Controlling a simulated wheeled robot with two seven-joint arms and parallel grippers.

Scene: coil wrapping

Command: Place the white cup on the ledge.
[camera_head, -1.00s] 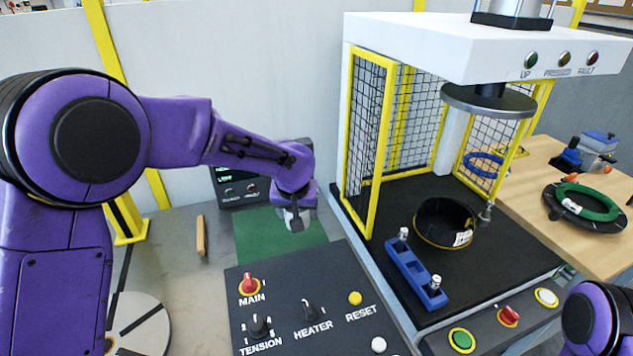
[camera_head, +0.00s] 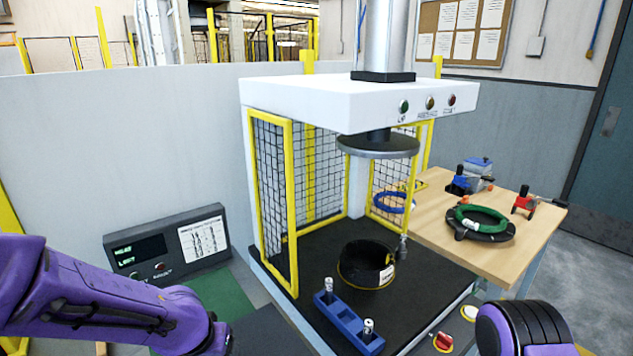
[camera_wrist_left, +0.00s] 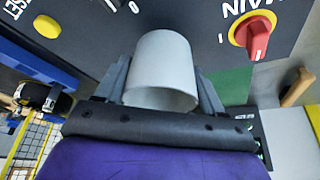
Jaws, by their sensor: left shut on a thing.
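The white cup (camera_wrist_left: 162,62) shows in the left wrist view, with its open mouth toward the camera. My left gripper (camera_wrist_left: 160,80) is shut on it, with a grey finger on each side. Beyond the cup is the dark control panel (camera_wrist_left: 225,12) with the red MAIN knob (camera_wrist_left: 257,38). In the head view my left arm enters at lower left; its fingers and the cup are below the frame. Part of my right arm shows at bottom right, but its gripper does not. I cannot tell which surface is the ledge.
The white press (camera_head: 300,100) with yellow mesh guards (camera_head: 291,210) stands in the middle. A black ring (camera_head: 366,268) and a blue block (camera_head: 345,322) lie on its black bed. A wooden table (camera_head: 500,262) at right holds a green coil (camera_head: 482,214). A display box (camera_head: 168,245) stands at left.

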